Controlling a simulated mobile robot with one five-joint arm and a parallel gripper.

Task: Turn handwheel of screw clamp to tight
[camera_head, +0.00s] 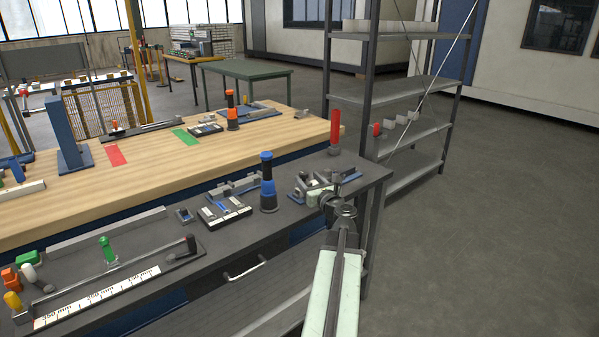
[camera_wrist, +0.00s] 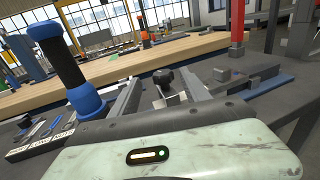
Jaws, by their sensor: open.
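The screw clamp's handwheel (camera_wrist: 163,79) is a black, lobed knob in the middle of the wrist view. It appears between my gripper's (camera_wrist: 160,77) two grey fingers, which are spread apart with a gap on each side. I cannot tell how far beyond the fingertips it lies. Pale metal of the clamp shows just below the knob, and the fingers and palm hide the rest. In the head view the grey screw clamp (camera_head: 304,184) is at the right end of the dark bench, and my gripper covers part of it.
A blue-and-black upright handle (camera_head: 267,182) stands left of the clamp. A red cylinder (camera_head: 335,131) stands behind it. A labelled tray (camera_head: 224,211) and a lever rail with a scale (camera_head: 98,297) lie further left. A metal shelf (camera_head: 415,88) stands behind on the right.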

